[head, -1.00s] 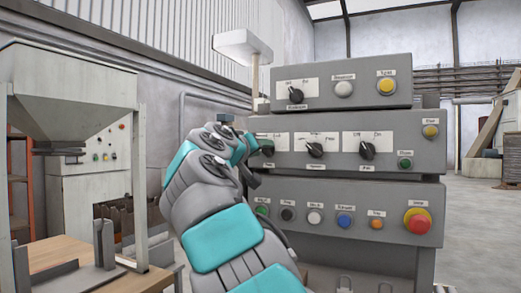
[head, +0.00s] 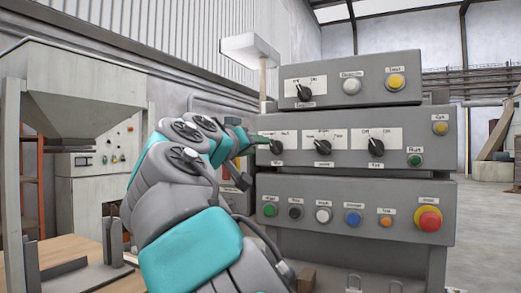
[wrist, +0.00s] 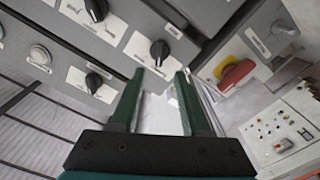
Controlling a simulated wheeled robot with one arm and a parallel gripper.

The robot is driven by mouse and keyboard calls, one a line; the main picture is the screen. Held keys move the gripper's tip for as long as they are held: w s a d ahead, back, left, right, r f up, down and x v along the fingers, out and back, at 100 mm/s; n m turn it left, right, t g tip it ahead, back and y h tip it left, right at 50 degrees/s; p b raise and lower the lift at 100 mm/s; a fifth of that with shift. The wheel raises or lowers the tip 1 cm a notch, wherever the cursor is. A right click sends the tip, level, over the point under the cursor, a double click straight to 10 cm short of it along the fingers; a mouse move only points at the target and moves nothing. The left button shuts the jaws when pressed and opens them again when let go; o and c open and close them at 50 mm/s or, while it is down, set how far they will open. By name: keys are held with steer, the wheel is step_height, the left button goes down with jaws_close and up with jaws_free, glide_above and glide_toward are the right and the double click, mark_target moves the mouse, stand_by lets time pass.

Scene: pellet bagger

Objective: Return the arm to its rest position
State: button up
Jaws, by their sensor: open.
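My arm (head: 190,190), grey and teal, reaches up in the head view in front of the left side of a grey control panel (head: 350,187). My gripper (wrist: 157,80) shows in the wrist view as two green fingers, spread apart with nothing between them. A black selector knob (wrist: 160,52) appears just past the fingertips there; I cannot tell the exact gap. In the head view the gripper is mostly hidden by the arm, with a green part close to the left knob (head: 277,146) of the middle row.
The panel has several knobs and buttons, including a red emergency button (head: 429,219) at right. A hopper machine (head: 90,100) stands at left above a wooden table (head: 75,258). In the wrist view, a red switch (wrist: 236,76) on yellow and a pale cabinet (wrist: 285,130) lie at right.

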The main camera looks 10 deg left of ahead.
steer(key=shift+d, duration=0.1)
stand_by(0.3)
steer(key=s+d+f+m+g+h, duration=0.1)
steer(key=d+f+g, duration=0.2)
steer(key=d+f, duration=0.4)
steer(key=d+f+m+g+h, duration=0.15)
steer(key=d+f, duration=0.25)
steer(key=d, duration=0.6)
steer(key=s+d+f+g+y, duration=0.1)
steer(key=s+d+f+g, duration=0.2)
steer(key=s+d+f, duration=0.4)
steer(key=s+d+f+g+y, duration=0.1)
steer(key=s+d+f+g, duration=0.25)
steer(key=f, duration=0.45)
steer(key=s+d+f+g+y, duration=0.2)
steer(key=s+f+g+y, duration=0.15)
steer(key=s+f, duration=1.2)
steer(key=s+a+f+g+y, duration=0.1)
steer(key=s+a+f+g, duration=0.1)
steer(key=s+f, duration=0.4)
steer(key=s+a+f+g+y, duration=0.2)
steer(key=s+f, duration=0.3)
steer(key=s, duration=0.5)
steer(key=shift+s+a+f, duration=0.25)
steer(key=shift+a+f, duration=0.1)
steer(key=shift+a, duration=0.55)
